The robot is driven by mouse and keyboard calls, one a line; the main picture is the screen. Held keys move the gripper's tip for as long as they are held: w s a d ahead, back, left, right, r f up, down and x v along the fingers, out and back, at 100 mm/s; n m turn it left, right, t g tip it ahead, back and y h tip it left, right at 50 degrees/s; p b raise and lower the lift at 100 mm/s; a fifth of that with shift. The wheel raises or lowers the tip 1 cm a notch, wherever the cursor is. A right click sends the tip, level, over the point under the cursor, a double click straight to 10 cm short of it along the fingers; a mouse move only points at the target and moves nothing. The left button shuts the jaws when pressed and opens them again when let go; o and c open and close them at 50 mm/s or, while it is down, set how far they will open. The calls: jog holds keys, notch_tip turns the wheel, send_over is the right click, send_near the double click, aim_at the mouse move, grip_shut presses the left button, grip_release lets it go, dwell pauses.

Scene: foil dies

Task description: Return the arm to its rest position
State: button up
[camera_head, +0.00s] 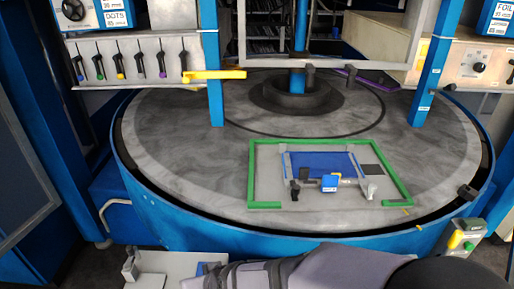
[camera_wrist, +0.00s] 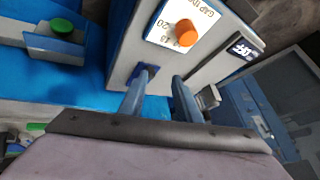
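My arm (camera_head: 310,272) crosses the bottom edge of the head view, and its gripper end is not clear there. In the wrist view my gripper (camera_wrist: 162,76) has its two blue-grey fingers apart, with nothing visible held between them. The fingertips point towards a light grey panel with an orange knob (camera_wrist: 187,33) and a small dark display (camera_wrist: 245,46). A dark blue square piece (camera_wrist: 147,71) shows at the left fingertip; I cannot tell whether they touch. No rest position is marked in view.
A round grey turntable (camera_head: 190,170) with a blue rim fills the middle, bearing a green open frame (camera_head: 251,172) around a blue plate (camera_head: 320,163). Blue posts (camera_head: 432,70) stand behind. A control box (camera_head: 465,238) is at right. A green button (camera_wrist: 62,26) is left in the wrist view.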

jog(key=s+d+f+m+g+h+b, duration=0.1)
jog(key=s+d+f, duration=0.1)
jog(key=d, duration=0.7)
jog(key=s+d+f+m+g+h, duration=0.1)
jog(key=s+d+f+g+h, duration=0.1)
jog(key=d, duration=0.7)
jog(key=s+d+f+m+g+h+b, duration=0.1)
jog(key=s+d+f+g+h, duration=0.1)
jog(key=d, duration=0.8)
jog(key=shift+f+m+b, duration=0.15)
jog(key=shift+m+b, duration=0.2)
jog(key=shift+m, duration=0.05)
